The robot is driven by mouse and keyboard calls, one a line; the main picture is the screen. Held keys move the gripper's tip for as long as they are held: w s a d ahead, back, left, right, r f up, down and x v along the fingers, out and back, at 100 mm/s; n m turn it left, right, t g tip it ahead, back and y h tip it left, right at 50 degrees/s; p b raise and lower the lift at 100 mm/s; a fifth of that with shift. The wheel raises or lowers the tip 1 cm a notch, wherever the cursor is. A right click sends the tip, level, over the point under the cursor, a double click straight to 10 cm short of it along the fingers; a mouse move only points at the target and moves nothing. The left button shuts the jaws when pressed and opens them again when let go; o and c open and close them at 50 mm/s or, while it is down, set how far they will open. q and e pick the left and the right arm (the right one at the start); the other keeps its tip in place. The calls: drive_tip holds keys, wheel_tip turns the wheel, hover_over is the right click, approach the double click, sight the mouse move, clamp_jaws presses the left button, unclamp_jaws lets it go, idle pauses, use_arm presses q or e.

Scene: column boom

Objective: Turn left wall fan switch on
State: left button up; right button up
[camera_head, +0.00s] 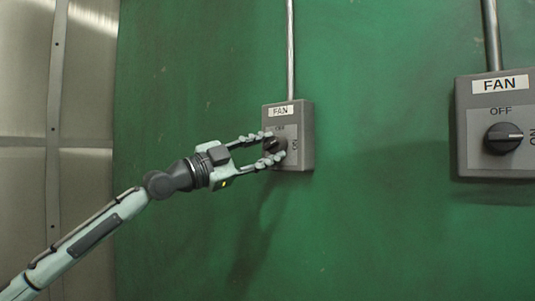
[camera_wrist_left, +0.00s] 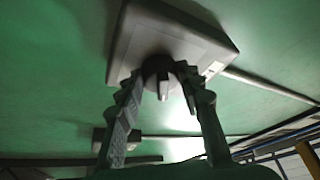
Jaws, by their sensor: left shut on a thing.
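The left fan switch is a grey box (camera_head: 306,136) on the green wall, with a white FAN label (camera_head: 280,111) and OFF and ON marks on its plate. Its round dark knob (camera_head: 280,144) is between the fingertips of my left gripper (camera_head: 270,149), which is shut on it. In the left wrist view the box (camera_wrist_left: 165,38) fills the top middle. The knob (camera_wrist_left: 158,70) shows there between the two ridged fingers (camera_wrist_left: 165,92). The fingers partly cover the knob in the head view, so I cannot tell its exact setting. My right gripper is not in view.
A second, nearer-looking FAN switch box (camera_head: 463,130) is on the wall at the right; its knob (camera_head: 503,138) points right, toward ON. Metal conduits (camera_head: 290,50) run up from both boxes. Bare metal panels (camera_head: 82,190) stand at the left. The wall between the boxes is clear.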

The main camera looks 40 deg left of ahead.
use_arm(q)
drive_tip(key=m, duration=0.1)
drive_tip(key=m+g, duration=0.1)
drive_tip(key=m, duration=0.1)
drive_tip(key=m+g+h, duration=0.1)
drive_tip(key=m, duration=0.1)
drive_tip(key=shift+a+r+p, duration=0.15)
drive_tip(key=shift+r+p, duration=0.2)
drive_tip(key=shift+p, duration=0.05)
drive_tip(key=shift+m+g, duration=0.3)
drive_tip(key=shift+m, duration=0.3)
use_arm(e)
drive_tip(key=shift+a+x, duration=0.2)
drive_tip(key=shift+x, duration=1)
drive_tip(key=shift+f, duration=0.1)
use_arm(q)
drive_tip(key=o, duration=1.2)
drive_tip(key=shift+c, duration=0.2)
drive_tip(key=shift+f, duration=0.1)
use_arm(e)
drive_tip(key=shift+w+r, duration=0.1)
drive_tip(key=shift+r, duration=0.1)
